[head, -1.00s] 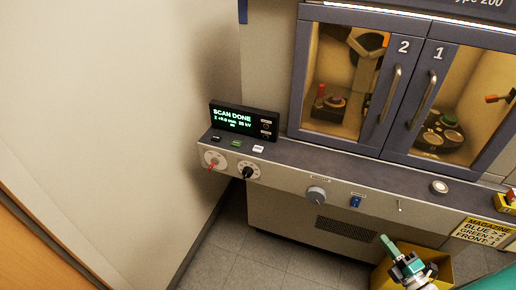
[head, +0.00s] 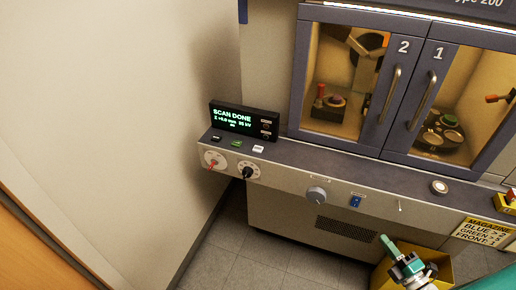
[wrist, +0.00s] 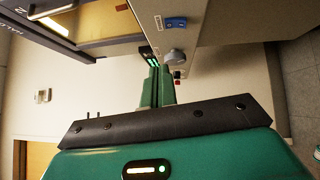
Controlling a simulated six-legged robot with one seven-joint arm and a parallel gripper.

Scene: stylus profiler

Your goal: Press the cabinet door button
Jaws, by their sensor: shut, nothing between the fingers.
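The cabinet has two glass doors with dark frames, marked 2 (head: 350,75) and 1 (head: 445,100); both look closed. A round pale button (head: 440,187) sits on the ledge below door 1. A black (head: 216,137), a green (head: 237,142) and a white button (head: 258,149) sit at the ledge's left end. I cannot read which one is the door button. My gripper (head: 385,239) is shut and empty, low in front of the ledge and apart from all the buttons. Its green fingers (wrist: 155,78) also show in the wrist view.
A display (head: 243,121) reads SCAN DONE. The front panel carries a red-pointer dial (head: 214,160), a black knob (head: 247,171), a grey knob (head: 316,195), a blue switch (head: 356,201) and a small lever (head: 399,206). A yellow bin (head: 446,271) stands behind my gripper. Open floor lies left.

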